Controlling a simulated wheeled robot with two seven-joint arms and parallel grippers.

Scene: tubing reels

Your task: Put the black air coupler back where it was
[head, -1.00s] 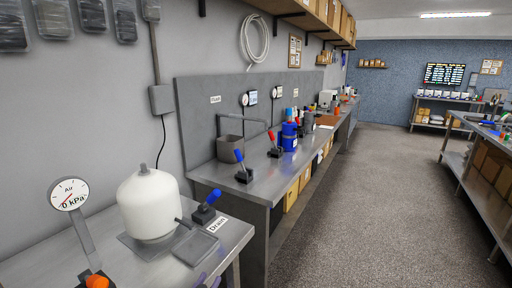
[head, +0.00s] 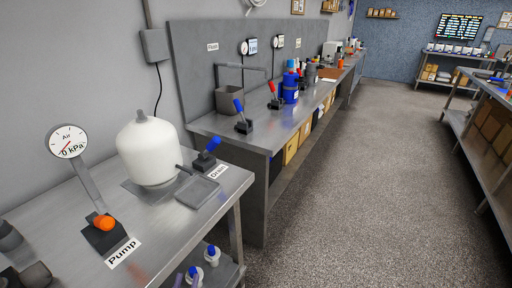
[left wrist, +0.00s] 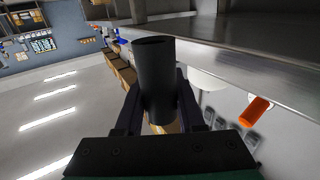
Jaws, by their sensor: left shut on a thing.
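The black air coupler (left wrist: 154,62), a plain dark cylinder, stands between the fingers of my left gripper (left wrist: 160,100) in the left wrist view. The gripper is shut on it. The coupler appears clear of other things there. In the head view, dark grey rounded shapes (head: 36,275) show at the bottom left corner of the near bench; I cannot tell which are gripper, coupler or other parts. My right gripper is not in view.
Blue-capped bottles (head: 212,256) stand below. The aisle floor is clear.

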